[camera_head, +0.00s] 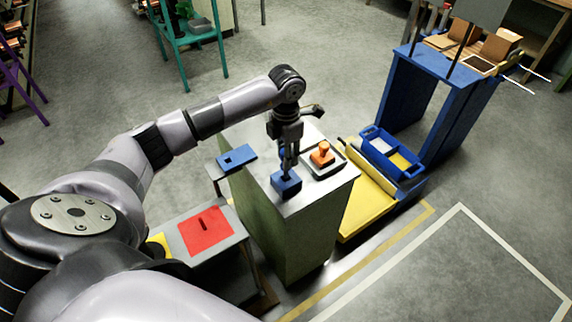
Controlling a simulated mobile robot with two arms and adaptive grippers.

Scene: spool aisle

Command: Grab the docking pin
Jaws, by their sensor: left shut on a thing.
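My left gripper (288,168) points straight down over the cabinet top and is shut at a blue block (287,184) near its front edge. What it grips looks like a slim, dark upright pin at the block, taken to be the docking pin. It is mostly hidden by the fingers, and I cannot tell whether it still sits in the block. My right gripper is not in view.
An orange knobbed piece (322,155) sits in a grey tray just right of the gripper. A blue slotted block (237,157) lies left.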

